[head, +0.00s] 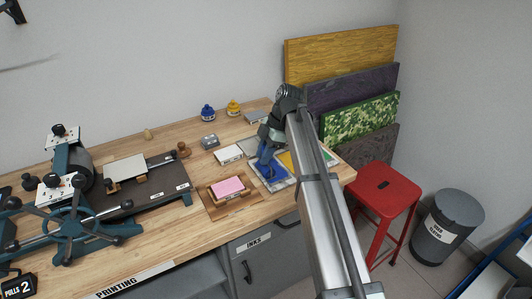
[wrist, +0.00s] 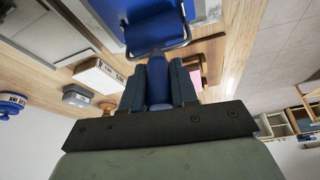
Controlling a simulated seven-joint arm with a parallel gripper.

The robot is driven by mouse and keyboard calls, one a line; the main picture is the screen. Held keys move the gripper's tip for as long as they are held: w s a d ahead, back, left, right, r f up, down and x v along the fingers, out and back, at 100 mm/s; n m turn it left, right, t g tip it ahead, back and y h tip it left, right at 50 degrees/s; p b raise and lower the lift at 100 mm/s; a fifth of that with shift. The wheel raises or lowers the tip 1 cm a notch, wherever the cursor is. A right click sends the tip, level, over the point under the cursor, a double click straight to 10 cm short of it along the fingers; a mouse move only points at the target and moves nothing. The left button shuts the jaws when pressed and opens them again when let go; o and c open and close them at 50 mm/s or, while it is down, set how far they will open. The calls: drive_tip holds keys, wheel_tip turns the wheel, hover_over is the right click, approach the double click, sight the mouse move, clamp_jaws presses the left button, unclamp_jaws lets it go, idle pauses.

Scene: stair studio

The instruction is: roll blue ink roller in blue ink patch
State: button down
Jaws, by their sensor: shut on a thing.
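My gripper (wrist: 157,82) is shut on the handle of the blue ink roller (wrist: 155,32); the handle stands between the two dark blue fingers in the wrist view. In the head view my gripper (head: 274,136) is over the right part of the bench, with the blue roller (head: 266,158) below it. The blue ink patch (head: 274,184) lies on a pale-edged slab under the roller, partly hidden by it. Blue of the patch (wrist: 103,12) also shows beside the roller in the wrist view. I cannot tell whether the roller touches the ink.
A pink block (head: 229,187) lies on a wooden tray left of the slab. A white box (head: 229,154) stands behind it. A yellow ink patch (head: 286,159) lies right of the blue one. A printing press (head: 75,205) fills the left bench. A red stool (head: 384,190) stands right.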

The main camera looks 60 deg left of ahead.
drive_tip(key=shift+r, duration=0.1)
drive_tip(key=shift+r, duration=3.45)
